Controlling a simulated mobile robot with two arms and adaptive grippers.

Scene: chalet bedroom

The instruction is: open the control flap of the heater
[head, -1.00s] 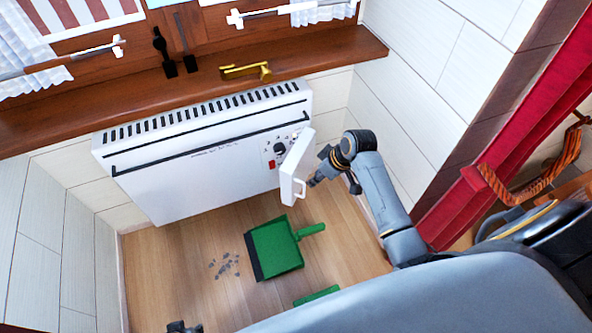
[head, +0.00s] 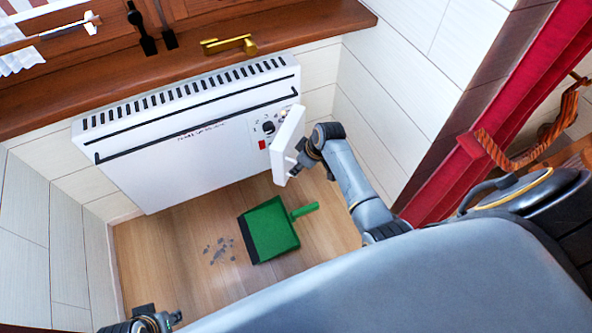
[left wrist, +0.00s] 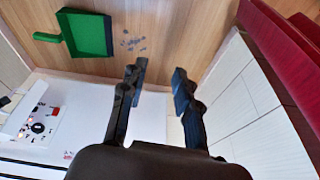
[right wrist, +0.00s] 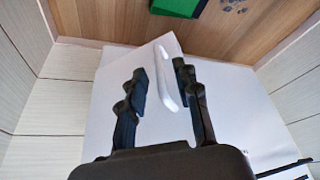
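The white heater (head: 190,150) is mounted below the window sill. Its control flap (head: 287,145) stands out from the right end, with the control panel (head: 264,128), dark knob and red switch uncovered. In the head view my right gripper (head: 301,161) is at the flap's right side, by its handle. In the right wrist view a white bar, apparently the handle (right wrist: 168,75), shows between the spread fingers of the right gripper (right wrist: 162,85); firm contact is not visible. My left gripper (left wrist: 159,83) is open and empty. The left wrist view also shows the control panel (left wrist: 42,127).
A green dustpan (head: 270,230) lies on the wooden floor beside grey debris (head: 219,250). The sill (head: 230,62) overhangs the heater. A white wall (head: 395,110) and red curtain (head: 470,120) are at the right. Floor left of the debris is clear.

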